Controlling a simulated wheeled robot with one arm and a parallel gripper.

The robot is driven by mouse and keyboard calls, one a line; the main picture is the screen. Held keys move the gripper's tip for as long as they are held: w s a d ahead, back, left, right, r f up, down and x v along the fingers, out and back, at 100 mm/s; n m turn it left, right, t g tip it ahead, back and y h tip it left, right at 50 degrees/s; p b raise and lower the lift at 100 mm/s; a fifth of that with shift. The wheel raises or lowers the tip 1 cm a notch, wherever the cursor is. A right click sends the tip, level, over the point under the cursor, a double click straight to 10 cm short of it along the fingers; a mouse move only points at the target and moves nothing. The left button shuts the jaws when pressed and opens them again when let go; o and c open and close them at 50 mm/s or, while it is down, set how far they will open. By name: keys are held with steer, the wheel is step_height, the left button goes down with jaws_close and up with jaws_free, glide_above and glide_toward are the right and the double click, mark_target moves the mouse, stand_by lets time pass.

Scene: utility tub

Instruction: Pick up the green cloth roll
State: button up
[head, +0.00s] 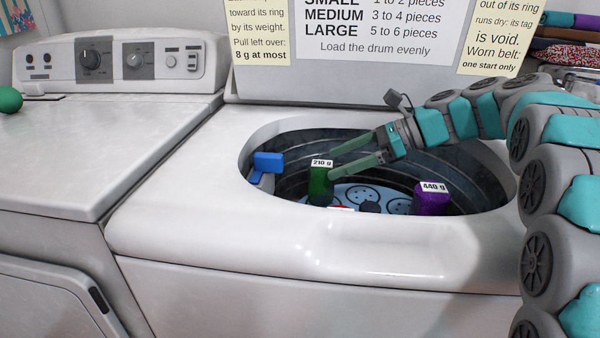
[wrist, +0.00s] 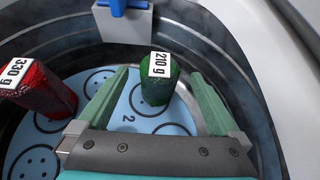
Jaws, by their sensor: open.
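The green cloth roll (head: 321,184) stands in the washer drum with a white "210 g" label at its top. In the wrist view the roll (wrist: 158,84) stands upright on the light blue drum floor, beyond and between my fingertips. My gripper (head: 354,156) is open and empty, reaching into the drum from the right. In the wrist view its two green fingers (wrist: 160,95) are spread on either side of the roll; I cannot tell whether either one touches it.
A purple roll (head: 432,199) labelled "440 g" stands at the drum's right. A red roll (wrist: 42,92) labelled "330 g" is left in the wrist view. A blue clip-like part (head: 267,163) sits on the left rim. The white tub rim (head: 400,246) surrounds the opening.

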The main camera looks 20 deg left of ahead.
glide_above(308, 199)
steer(key=shift+w+a+f, duration=0.1)
steer(key=shift+w+f, duration=0.05)
steer(key=shift+f, duration=0.8)
steer(key=shift+w+f, duration=0.15)
steer(key=shift+f, duration=0.75)
jaws_close()
